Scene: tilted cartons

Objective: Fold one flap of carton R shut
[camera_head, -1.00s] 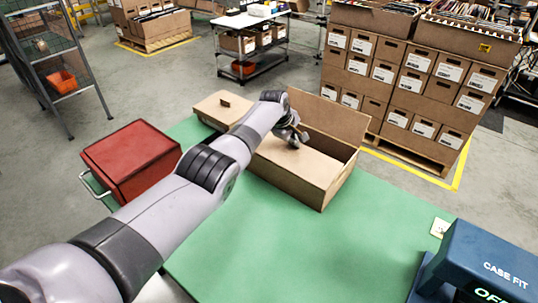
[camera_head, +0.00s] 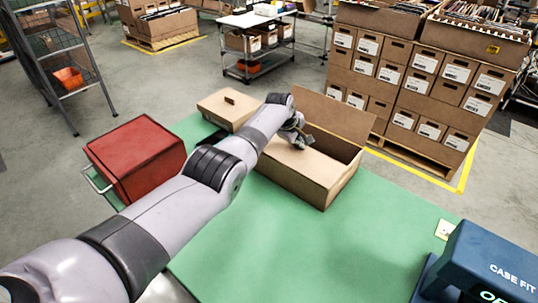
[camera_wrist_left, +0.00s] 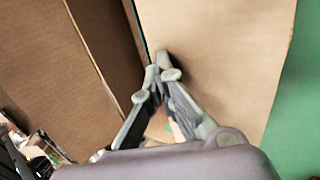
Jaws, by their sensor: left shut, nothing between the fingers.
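Carton R (camera_head: 296,184) is a brown carton on the green table. Its far flap (camera_head: 335,118) stands up, leaning back. Its near flap (camera_head: 305,166) lies almost flat over the near part of the opening; a dark gap shows between the flaps. My left gripper (camera_head: 306,142) is at the free edge of the near flap, shut and empty. In the left wrist view the closed fingertips (camera_wrist_left: 163,70) are at the edge of the light near flap (camera_wrist_left: 225,60), with the darker carton inside to the left. I cannot tell if they touch it. My right gripper is not in view.
Another brown carton (camera_head: 228,108) stands behind my left arm. A red box (camera_head: 135,158) with a handle is left of the green table (camera_head: 290,245). A blue device (camera_head: 485,265) stands at the right front. The table front is clear. Stacked cartons (camera_head: 420,85) stand behind.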

